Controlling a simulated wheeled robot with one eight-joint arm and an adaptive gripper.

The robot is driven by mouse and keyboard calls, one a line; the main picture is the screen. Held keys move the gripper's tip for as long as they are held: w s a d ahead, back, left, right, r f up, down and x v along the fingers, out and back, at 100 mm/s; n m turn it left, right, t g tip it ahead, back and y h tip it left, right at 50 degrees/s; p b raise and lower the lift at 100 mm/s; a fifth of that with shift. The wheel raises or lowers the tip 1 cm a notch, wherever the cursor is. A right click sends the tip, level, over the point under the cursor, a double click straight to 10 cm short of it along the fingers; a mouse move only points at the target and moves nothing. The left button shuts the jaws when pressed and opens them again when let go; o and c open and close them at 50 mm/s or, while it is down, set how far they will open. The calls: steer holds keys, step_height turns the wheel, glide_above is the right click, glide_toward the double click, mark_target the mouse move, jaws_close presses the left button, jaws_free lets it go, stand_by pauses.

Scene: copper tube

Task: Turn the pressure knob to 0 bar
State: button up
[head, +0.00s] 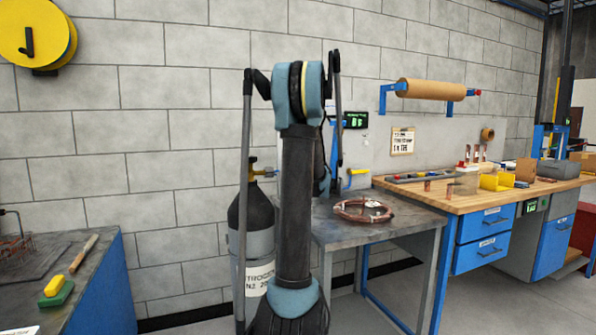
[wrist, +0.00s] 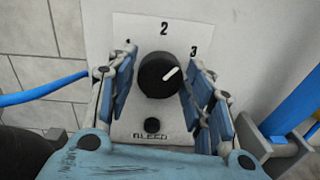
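The pressure knob (wrist: 155,80) is round and black on a white panel (wrist: 186,32) in the wrist view. Its white pointer line points up and right, between the printed 2 and 3. A mark to the upper left is partly hidden by a finger. My gripper (wrist: 160,70) is open, with one blue-padded finger on each side of the knob. Narrow gaps seem to show between the fingers and the knob; I cannot tell whether either touches. In the head view my arm hides the knob.
A small black button (wrist: 152,126) marked BLEED sits below the knob. A blue hose (wrist: 45,90) runs in from the left. In the head view, a dark gas cylinder (head: 250,215), a green-digit display (head: 355,120) and a coiled copper tube (head: 363,210) on the grey table (head: 345,237) are near my arm.

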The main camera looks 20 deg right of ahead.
steer(key=c, duration=0.5)
steer(key=shift+o, duration=0.2)
steer(key=shift+s+f+n+y, duration=0.1)
steer(key=shift+n+y, duration=0.1)
steer(key=shift+n, duration=5.15)
steer(key=shift+w+f+n+y, duration=0.1)
steer(key=shift+n+y, duration=0.1)
steer(key=shift+n, duration=5.2)
steer(key=shift+s+f+n+y, duration=0.1)
steer(key=shift+n+y, duration=0.1)
steer(key=shift+n, duration=5.15)
steer(key=shift+n, duration=0.3)
